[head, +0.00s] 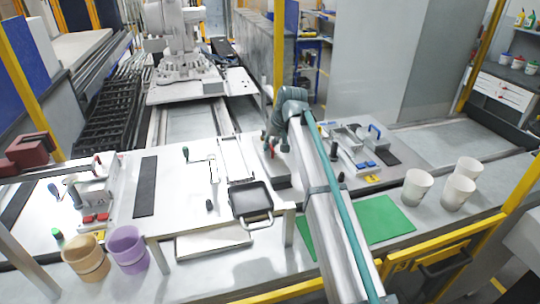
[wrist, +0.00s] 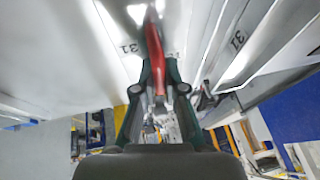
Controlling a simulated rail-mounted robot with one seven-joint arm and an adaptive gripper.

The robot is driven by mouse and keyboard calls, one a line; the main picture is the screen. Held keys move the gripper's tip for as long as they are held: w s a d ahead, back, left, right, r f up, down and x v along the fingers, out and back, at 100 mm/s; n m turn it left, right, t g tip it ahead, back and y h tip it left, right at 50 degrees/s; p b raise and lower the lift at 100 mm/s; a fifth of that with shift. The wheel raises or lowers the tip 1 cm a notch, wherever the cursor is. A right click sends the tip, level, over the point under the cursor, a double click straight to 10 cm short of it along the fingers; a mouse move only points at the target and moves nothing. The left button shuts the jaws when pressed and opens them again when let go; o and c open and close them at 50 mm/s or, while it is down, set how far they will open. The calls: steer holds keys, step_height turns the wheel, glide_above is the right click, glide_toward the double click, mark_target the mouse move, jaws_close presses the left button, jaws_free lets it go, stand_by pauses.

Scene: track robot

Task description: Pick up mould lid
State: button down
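My gripper (head: 274,143) is at the end of my arm, over a grey block-shaped mould (head: 277,178) near the middle of the bench. The wrist view shows the two dark fingers of my gripper (wrist: 156,80) on either side of a red handle-like part (wrist: 152,45). Pale metal surfaces marked "31" (wrist: 130,48) lie around it. I take the red part to belong to the mould lid, but the lid's outline is not clear. Whether the fingers press on the red part cannot be told. My arm hides part of the mould's right side.
A black square tray (head: 250,200) sits left of the mould. A second clamp set (head: 350,140) and a green mat (head: 385,220) lie to the right. Cups (head: 417,187) stand at far right, buckets (head: 127,248) at front left. A yellow rail (head: 430,250) edges the front.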

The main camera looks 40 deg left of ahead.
steer(key=shift+a+r, duration=0.1)
stand_by(0.4)
steer(key=shift+w+r, duration=0.1)
steer(key=shift+r, duration=0.7)
steer(key=s+d+r+b, duration=0.2)
steer(key=s+r+b, duration=0.3)
steer(key=s+r, duration=0.6)
steer(key=s, duration=0.3)
steer(key=shift+d+r, duration=0.15)
steer(key=shift+d, duration=0.2)
steer(key=shift+w, duration=0.1)
